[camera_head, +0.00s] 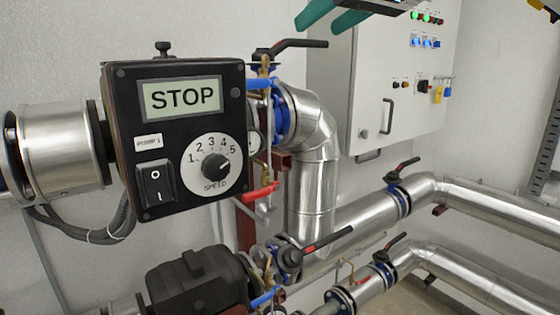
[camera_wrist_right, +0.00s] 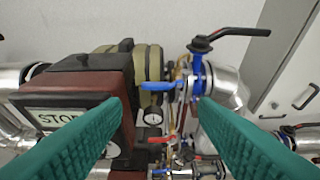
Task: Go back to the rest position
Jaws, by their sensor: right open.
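My right gripper (camera_head: 318,26) shows at the top edge of the head view, its two teal fingers apart and empty. It hangs above and to the right of the black pump control box (camera_head: 124,103). In the right wrist view the open fingers (camera_wrist_right: 162,106) frame the pipes and valves, with nothing between them. The box's display (camera_head: 181,98) reads STOP. Below it are a speed dial (camera_head: 215,166) numbered 1 to 5 and a black rocker switch (camera_head: 155,187). My left gripper is in neither view.
A black lever valve (camera_head: 290,46) and a blue lever (camera_head: 262,83) stand close right of the box. A silver elbow pipe (camera_head: 318,130), a grey cabinet (camera_head: 395,75) and lower valved pipes (camera_head: 350,217) lie further right. A black motor (camera_head: 195,280) sits below.

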